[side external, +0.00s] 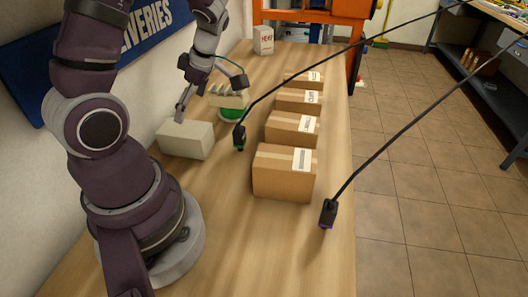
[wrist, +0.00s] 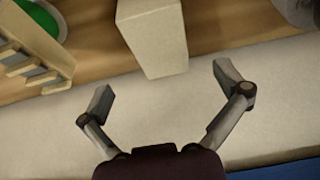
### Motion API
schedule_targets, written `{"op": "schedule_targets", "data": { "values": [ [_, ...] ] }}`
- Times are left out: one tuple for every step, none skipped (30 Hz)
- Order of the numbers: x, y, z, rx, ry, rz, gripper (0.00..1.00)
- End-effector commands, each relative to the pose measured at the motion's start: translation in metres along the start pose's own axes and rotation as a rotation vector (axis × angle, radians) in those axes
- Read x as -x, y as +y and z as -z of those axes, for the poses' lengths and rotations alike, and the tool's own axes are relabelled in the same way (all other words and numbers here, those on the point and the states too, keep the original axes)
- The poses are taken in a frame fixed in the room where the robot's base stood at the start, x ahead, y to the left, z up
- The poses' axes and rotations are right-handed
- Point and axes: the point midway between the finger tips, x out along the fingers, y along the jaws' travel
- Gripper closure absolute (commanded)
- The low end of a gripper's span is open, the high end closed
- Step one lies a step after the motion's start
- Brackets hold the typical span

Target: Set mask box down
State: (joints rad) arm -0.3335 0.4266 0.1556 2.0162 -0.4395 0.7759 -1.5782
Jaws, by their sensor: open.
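A plain pale beige box (side external: 186,139), likely the mask box though no label shows, rests on the wooden table near the wall. It also shows in the wrist view (wrist: 152,38), at top centre. My gripper (side external: 182,112) is beside and above this box in the side view. In the wrist view my gripper (wrist: 162,80) has its fingers spread wide. Nothing is between them, and the box lies just beyond the fingertips.
A pale slotted rack (side external: 228,99) stands by a green round item (side external: 231,113). Several labelled cardboard boxes (side external: 284,172) form a row along the table (side external: 235,225). A small white box (side external: 263,40) stands at the far end. Two dark cable-like arms (side external: 385,142) cross the right side.

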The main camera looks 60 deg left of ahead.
Motion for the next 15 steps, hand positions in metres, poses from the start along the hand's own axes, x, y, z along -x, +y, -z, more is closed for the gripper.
{"op": "schedule_targets", "data": {
  "values": [
    [0.009,0.001,0.0,-0.002,0.0,-0.006,0.02],
    [0.013,0.001,0.0,-0.002,0.001,-0.005,0.02],
    [0.018,0.001,0.0,-0.001,0.0,-0.005,0.02],
    [0.021,0.001,0.0,-0.001,0.0,-0.003,0.02],
    [0.023,0.001,-0.001,-0.007,-0.002,-0.005,0.02],
    [0.028,0.0,-0.002,-0.036,-0.013,-0.013,0.02],
    [0.033,-0.001,-0.005,-0.081,-0.029,-0.027,0.02],
    [0.039,-0.003,-0.009,-0.148,-0.051,-0.048,0.02],
    [0.051,-0.006,-0.016,-0.277,-0.088,-0.092,0.02],
    [0.061,-0.01,-0.022,-0.396,-0.118,-0.136,0.02],
    [0.071,-0.015,-0.029,-0.535,-0.146,-0.189,0.02],
    [0.086,-0.024,-0.038,-0.736,-0.176,-0.272,0.02],
    [0.097,-0.032,-0.044,-0.891,-0.19,-0.341,0.02],
    [0.107,-0.04,-0.05,-1.046,-0.197,-0.413,0.02],
    [0.119,-0.053,-0.058,-1.25,-0.192,-0.513,0.02]
  ]
}}
